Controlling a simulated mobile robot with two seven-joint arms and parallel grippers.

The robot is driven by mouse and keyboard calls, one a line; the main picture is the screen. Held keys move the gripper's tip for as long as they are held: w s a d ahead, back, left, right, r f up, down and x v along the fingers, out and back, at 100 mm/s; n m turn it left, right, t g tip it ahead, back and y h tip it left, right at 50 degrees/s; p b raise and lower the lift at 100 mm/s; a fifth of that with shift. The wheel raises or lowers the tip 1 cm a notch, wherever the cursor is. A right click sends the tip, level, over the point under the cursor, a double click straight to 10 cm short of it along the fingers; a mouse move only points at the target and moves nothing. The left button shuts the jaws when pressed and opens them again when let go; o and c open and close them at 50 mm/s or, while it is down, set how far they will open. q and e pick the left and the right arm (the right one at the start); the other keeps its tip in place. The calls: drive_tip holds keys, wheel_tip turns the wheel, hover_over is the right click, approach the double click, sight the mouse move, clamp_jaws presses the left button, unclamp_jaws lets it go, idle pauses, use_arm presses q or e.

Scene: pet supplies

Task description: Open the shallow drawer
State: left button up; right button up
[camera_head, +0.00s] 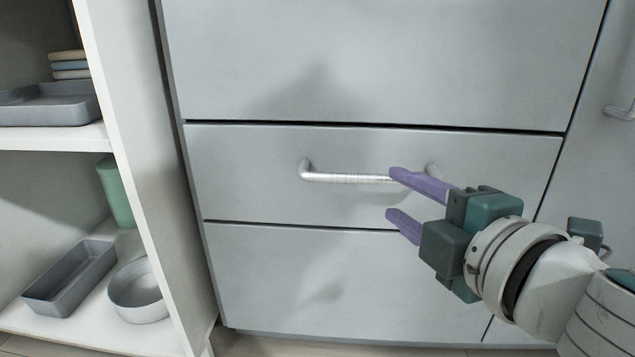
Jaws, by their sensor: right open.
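The shallow drawer (250,172) is the middle grey front, shut, between a taller front above and another below. Its pale bar handle (345,178) runs across the middle of the front. My right gripper (391,195) has two purple fingers and is open. Its upper finger overlaps the right part of the handle in the picture, and its lower finger is below the handle. I cannot tell whether the upper finger touches the bar. Nothing is seen between the fingers. My left gripper is not in view.
An open white shelf unit (128,150) stands at the left, holding a grey tray (45,106), a green container (117,192), a grey bin (72,280) and a round bowl (138,290). Another handle (619,112) is at the right edge. The floor shows at the bottom.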

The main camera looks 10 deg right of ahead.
sight(374, 182)
drive_tip(key=b+x, duration=0.3)
drive_tip(key=x, duration=0.4)
drive_tip(key=shift+f, duration=0.1)
drive_tip(key=shift+w+b, duration=0.35)
drive_tip(key=shift+w, duration=0.3)
drive_tip(key=shift+c, duration=0.2)
clamp_jaws()
idle(0.5)
